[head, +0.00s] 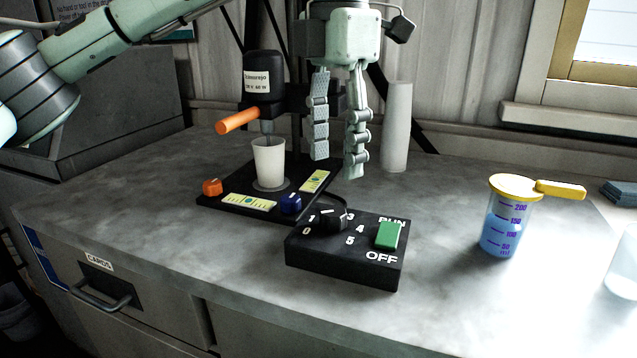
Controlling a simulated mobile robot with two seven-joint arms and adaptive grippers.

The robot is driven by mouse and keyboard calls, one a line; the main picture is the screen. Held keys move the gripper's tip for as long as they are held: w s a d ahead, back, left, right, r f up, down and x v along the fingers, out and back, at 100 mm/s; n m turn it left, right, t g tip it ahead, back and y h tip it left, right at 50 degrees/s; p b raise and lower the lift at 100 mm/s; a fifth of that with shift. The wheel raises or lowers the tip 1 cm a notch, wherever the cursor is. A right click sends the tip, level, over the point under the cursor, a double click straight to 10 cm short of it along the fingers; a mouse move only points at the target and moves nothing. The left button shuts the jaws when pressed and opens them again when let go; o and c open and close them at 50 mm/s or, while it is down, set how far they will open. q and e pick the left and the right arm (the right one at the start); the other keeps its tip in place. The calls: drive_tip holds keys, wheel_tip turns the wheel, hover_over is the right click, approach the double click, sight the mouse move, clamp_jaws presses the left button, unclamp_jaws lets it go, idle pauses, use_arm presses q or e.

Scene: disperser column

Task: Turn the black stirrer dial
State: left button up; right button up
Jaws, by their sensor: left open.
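The black stirrer dial (331,220) sits on top of a black control box (345,264), at its left, with white numbers around it. A green switch (388,236) is on the right of the same box, between the words RUN and OFF. My left gripper (336,168) hangs pointing down above and behind the box, its two fingers apart and nothing between them. It is clear of the dial. My right gripper is not in view.
A disperser (263,75) with an orange handle (238,121) stands behind left, over a white cup (269,160). Orange (212,187) and blue (290,203) knobs are on its base. A yellow-lidded beaker (507,220) of blue liquid stands right. The counter in front is clear.

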sight(334, 211)
use_arm(q)
wheel_tip(334, 211, down, 8)
drive_tip(key=shift+s+r, duration=0.15)
drive_tip(key=shift+r, duration=0.05)
clamp_jaws()
idle(0.4)
